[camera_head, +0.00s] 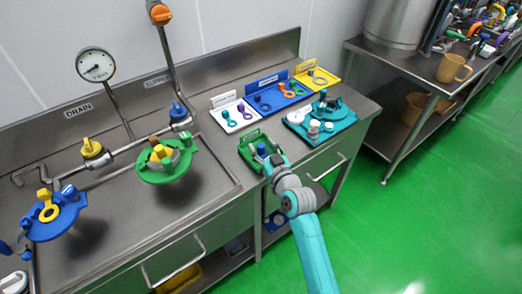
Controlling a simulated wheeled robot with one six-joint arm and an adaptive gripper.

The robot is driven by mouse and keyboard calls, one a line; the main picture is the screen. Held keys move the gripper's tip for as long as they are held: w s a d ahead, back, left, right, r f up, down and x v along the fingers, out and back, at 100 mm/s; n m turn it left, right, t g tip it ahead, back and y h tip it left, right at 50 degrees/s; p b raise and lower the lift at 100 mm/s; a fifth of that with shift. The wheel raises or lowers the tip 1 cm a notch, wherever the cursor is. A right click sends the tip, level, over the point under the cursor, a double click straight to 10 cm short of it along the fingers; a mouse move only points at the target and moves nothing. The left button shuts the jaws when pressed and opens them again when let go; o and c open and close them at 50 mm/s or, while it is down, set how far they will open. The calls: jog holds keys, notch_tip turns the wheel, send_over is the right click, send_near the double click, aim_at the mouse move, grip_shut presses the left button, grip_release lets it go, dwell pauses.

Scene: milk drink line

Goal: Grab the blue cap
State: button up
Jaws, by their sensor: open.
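A small blue cap (261,148) shows at the green tray (247,141) on the steel counter, just beyond the end of my arm. My gripper (270,160) reaches over the right part of this tray, close to the cap. It is open. At this size I cannot tell whether the fingers are around the cap or only beside it. The wrist hides the near right part of the tray.
White (233,118), blue (270,99) and yellow (317,80) trays with small parts line the back. A teal tray (341,124) with fittings stands close to the right of my gripper. Valves and pipes stand left, including a green round fitting (151,173).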

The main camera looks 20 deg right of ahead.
jog(key=shift+w+a, duration=0.1)
jog(key=shift+w, duration=0.45)
grip_shut()
jog(key=shift+s+r, duration=0.1)
